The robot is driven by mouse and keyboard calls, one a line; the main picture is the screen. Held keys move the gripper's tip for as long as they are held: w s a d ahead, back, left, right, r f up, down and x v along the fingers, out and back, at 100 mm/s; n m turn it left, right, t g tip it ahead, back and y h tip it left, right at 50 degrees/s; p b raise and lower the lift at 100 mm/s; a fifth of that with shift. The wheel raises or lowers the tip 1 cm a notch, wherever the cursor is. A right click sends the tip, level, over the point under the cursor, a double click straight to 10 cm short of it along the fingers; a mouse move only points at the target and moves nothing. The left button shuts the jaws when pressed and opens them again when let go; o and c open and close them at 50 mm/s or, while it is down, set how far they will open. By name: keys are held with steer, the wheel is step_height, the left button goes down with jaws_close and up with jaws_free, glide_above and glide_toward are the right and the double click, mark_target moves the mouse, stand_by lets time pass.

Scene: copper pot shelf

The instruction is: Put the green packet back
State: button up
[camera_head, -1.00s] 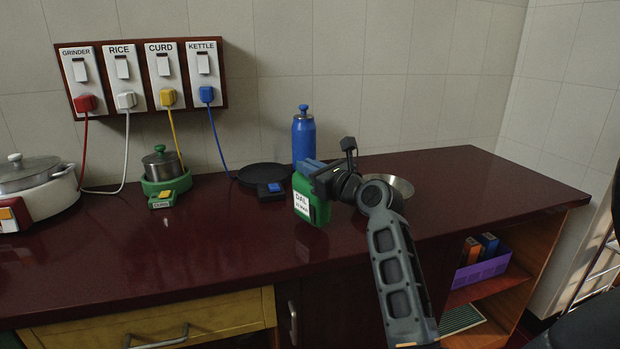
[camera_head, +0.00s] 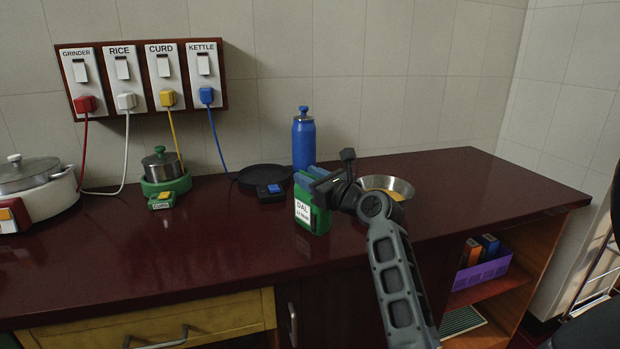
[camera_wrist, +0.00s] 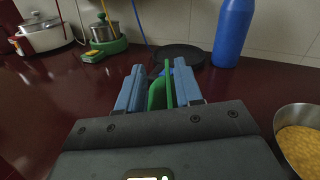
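The green packet (camera_head: 312,207), with a white label reading DAL, is upright at the front middle of the dark red counter. My gripper (camera_head: 312,176) reaches it from the right and has its blue fingers on either side of its upper part. In the wrist view the packet (camera_wrist: 157,94) shows as green between the two fingers (camera_wrist: 160,88), which look closed on it. The packet's base is at or just above the counter; I cannot tell if it touches. A metal bowl (camera_head: 401,186) holding yellow grains (camera_wrist: 300,146) stands to the right, partly behind my arm.
A blue bottle (camera_head: 303,141) and a dark round plate (camera_head: 256,172) stand behind the packet. A small pot on a green base (camera_head: 178,186) and a white cooker (camera_head: 50,198) are at left. An open shelf below the right end holds a purple bin (camera_head: 482,271). The counter's front left is clear.

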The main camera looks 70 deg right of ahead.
steer(key=v, duration=1.2)
steer(key=s+a+f+n+g+y, duration=0.1)
steer(key=a+f+n, duration=0.4)
steer(key=a+n, duration=0.15)
steer(key=s+a+f+n+y, duration=0.1)
steer(key=a+f+n, duration=0.35)
steer(key=a, duration=0.35)
steer(key=s+a+f+n+g+y, duration=0.1)
steer(key=a+f+n, duration=0.3)
steer(key=a+n, duration=0.3)
steer(key=s+a+r+n+y, duration=0.3)
steer(key=s+a+n+y, duration=0.2)
steer(key=s+a+n, duration=0.9)
steer(key=a+n, duration=0.2)
steer(key=n, duration=0.5)
steer(key=shift+s+n+t, duration=0.3)
steer(key=shift+n+t, duration=0.1)
steer(key=shift+r+p, duration=0.5)
steer(key=shift+r, duration=0.05)
